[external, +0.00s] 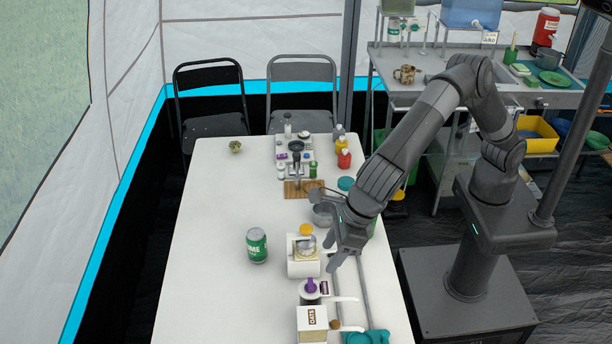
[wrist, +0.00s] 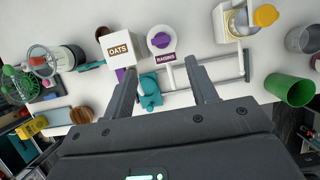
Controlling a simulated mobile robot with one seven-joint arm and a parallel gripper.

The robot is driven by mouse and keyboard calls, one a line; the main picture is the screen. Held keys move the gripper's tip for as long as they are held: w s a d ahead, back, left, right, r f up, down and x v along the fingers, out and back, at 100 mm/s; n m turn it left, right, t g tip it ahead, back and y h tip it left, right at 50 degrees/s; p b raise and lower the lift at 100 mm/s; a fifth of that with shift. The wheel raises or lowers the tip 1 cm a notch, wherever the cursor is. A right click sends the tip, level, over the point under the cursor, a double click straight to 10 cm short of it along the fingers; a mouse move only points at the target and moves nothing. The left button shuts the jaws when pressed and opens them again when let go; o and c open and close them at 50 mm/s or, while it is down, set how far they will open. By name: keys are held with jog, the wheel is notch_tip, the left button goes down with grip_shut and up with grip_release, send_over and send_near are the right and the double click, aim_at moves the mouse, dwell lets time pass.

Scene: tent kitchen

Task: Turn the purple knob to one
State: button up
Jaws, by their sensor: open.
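A purple knob (external: 311,286) sits on a white and dark round holder with a pale handle, near the front of the white table. My gripper (external: 333,240) is above the table, behind the knob in the external view. In the wrist view my gripper (wrist: 160,66) has its two fingers wide apart, with nothing held between them. The knob lies beyond the fingertips, apart from them.
A white OATS box (external: 311,324) stands close to the knob. A teal item (external: 366,337) and long grey rails lie beside it. A white dispenser with a yellow cap (external: 303,258) and a green can (external: 257,245) stand farther back.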

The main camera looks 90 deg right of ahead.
aim_at(311, 283)
jog(key=x, duration=1)
jog(key=shift+c, duration=0.4)
jog(key=c, duration=0.9)
